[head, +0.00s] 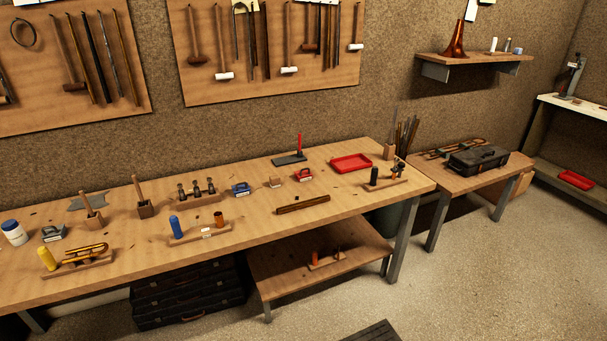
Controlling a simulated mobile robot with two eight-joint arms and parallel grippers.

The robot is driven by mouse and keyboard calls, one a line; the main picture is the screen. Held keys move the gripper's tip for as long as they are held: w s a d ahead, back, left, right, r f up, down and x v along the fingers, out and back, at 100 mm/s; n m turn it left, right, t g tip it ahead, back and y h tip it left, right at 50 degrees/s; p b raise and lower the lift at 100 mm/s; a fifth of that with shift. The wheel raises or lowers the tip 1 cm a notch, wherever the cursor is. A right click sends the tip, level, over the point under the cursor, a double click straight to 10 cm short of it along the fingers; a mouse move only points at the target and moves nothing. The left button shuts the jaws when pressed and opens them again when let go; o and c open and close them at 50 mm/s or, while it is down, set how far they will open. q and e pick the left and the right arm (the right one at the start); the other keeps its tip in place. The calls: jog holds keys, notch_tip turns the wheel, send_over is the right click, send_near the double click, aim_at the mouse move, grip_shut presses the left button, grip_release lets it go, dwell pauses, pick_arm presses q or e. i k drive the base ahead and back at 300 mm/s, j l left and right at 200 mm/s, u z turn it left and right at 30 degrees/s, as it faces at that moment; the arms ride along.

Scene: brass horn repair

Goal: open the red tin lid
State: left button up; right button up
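A small red tin (303,175) with a pale label stands on the long wooden workbench (255,222), right of the middle. It is small in the head view, and I cannot tell whether its lid is shut or raised. Neither of my grippers is in view.
A blue tin (240,189) and a small wooden block (276,182) stand left of the red tin. A red tray (351,163) lies to its right, a dark stand with a red upright (299,145) behind it, and a wooden bar (302,204) in front. Open floor (460,280) lies at the right.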

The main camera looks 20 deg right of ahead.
aim_at(305, 173)
jog(key=i+z, duration=0.1)
jog(key=z, duration=0.25)
jog(key=i, duration=1.45)
jog(key=i+u, duration=0.1)
jog(key=i, duration=0.4)
jog(key=i+l+u, duration=0.1)
jog(key=i, duration=0.35)
